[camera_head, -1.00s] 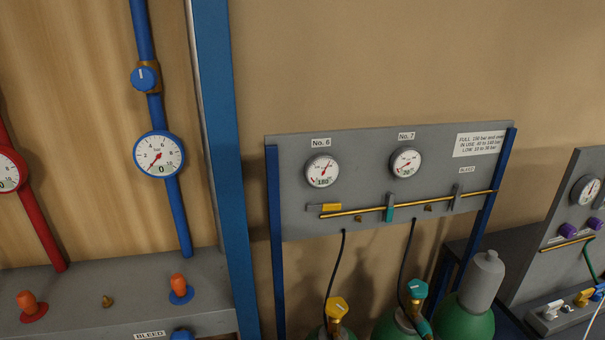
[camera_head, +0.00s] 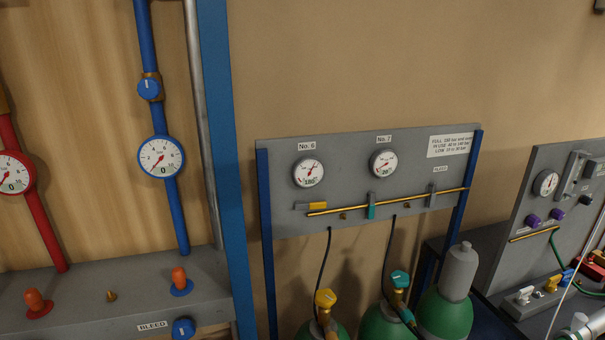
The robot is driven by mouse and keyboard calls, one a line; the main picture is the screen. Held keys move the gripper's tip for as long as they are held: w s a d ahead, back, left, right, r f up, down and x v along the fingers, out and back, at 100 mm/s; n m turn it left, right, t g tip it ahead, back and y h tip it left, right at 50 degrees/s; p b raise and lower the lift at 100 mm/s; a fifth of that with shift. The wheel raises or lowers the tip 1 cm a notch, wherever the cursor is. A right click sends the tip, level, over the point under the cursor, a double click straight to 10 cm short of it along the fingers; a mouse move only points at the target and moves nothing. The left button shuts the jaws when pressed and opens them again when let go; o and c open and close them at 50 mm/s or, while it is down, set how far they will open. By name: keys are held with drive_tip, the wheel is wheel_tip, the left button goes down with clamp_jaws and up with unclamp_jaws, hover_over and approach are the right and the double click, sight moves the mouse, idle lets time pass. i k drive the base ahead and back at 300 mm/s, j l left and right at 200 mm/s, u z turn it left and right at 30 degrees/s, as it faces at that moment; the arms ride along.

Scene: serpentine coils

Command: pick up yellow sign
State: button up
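A small flat yellow sign (camera_head: 317,206) is on the grey gauge panel (camera_head: 400,150), below the No. 6 gauge. It sits at the left end of the panel, just above a thin brass rod (camera_head: 335,210). A grey piece adjoins its left side. I cannot tell how the sign is fixed. My gripper is not in view.
Green cylinders (camera_head: 445,314) with yellow and teal valve knobs stand below the panel. Black hoses run down to them. A blue post (camera_head: 225,170) and a grey bench (camera_head: 70,290) with orange knobs are left. Another panel (camera_head: 560,180) is right.

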sight(551, 286)
drive_tip(key=z, duration=1.3)
drive_tip(key=i+l+u, duration=0.2)
drive_tip(key=i+l, duration=0.2)
drive_tip(key=i+l+u, duration=0.2)
drive_tip(key=i+l, duration=0.25)
drive_tip(key=i+l+u, duration=0.2)
drive_tip(key=i+l, duration=0.25)
drive_tip(key=i+l+u, duration=0.2)
drive_tip(key=i+l, duration=0.15)
drive_tip(key=l, duration=0.3)
